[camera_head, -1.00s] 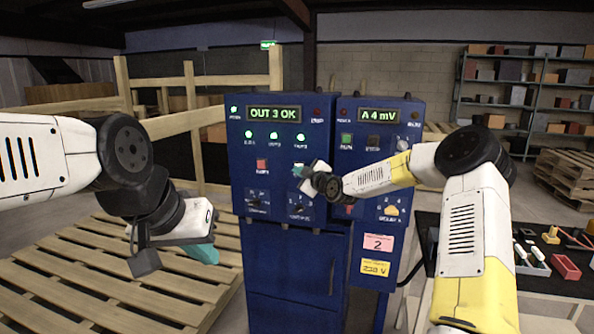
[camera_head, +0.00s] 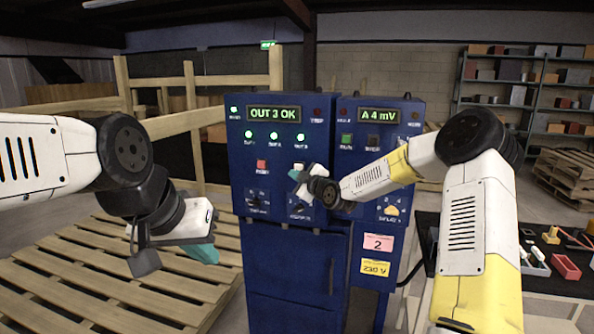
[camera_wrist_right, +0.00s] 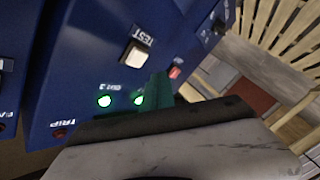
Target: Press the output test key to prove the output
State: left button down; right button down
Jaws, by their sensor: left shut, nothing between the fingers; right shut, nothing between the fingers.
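The blue cabinet (camera_head: 290,265) stands ahead of me, with the display "OUT 3 OK" (camera_head: 274,113) and three lit green lamps (camera_head: 275,135) below it. In the right wrist view a white square key (camera_wrist_right: 133,55) labelled TEST sits on the panel near the fingers; in the head view my right gripper covers its area. My right gripper (camera_head: 297,176) is shut and empty in front of the panel; its teal tip also shows in the wrist view (camera_wrist_right: 160,90), and contact with the key cannot be seen. My left gripper (camera_head: 203,253) is shut and empty, low at the left.
A red button (camera_head: 262,166) and selector knobs (camera_head: 257,199) are near the right gripper. A second panel reading "A 4 mV" (camera_head: 379,115) adjoins on the right.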

jog(key=shift+s+a, duration=0.25)
jog(key=shift+s, duration=0.4)
jog(key=shift+s+a, duration=0.2)
jog(key=shift+s, duration=0.45)
jog(key=s+d+r+m+g+h, duration=0.1)
jog(key=s+d+m+g+h, duration=0.1)
jog(key=s, duration=1.3)
jog(key=s+d+r+m+g+h, duration=0.1)
jog(key=s+d+m+g, duration=0.3)
jog(key=s, duration=1.1)
jog(key=s+d+r+m+g+h, duration=0.1)
jog(key=s+d+m+g+h, duration=0.1)
jog(key=s+d+m, duration=0.6)
jog(key=s+g, duration=0.1)
jog(key=s, duration=0.6)
jog(key=shift+r+m+h, duration=0.3)
jog(key=shift+m+h, duration=0.1)
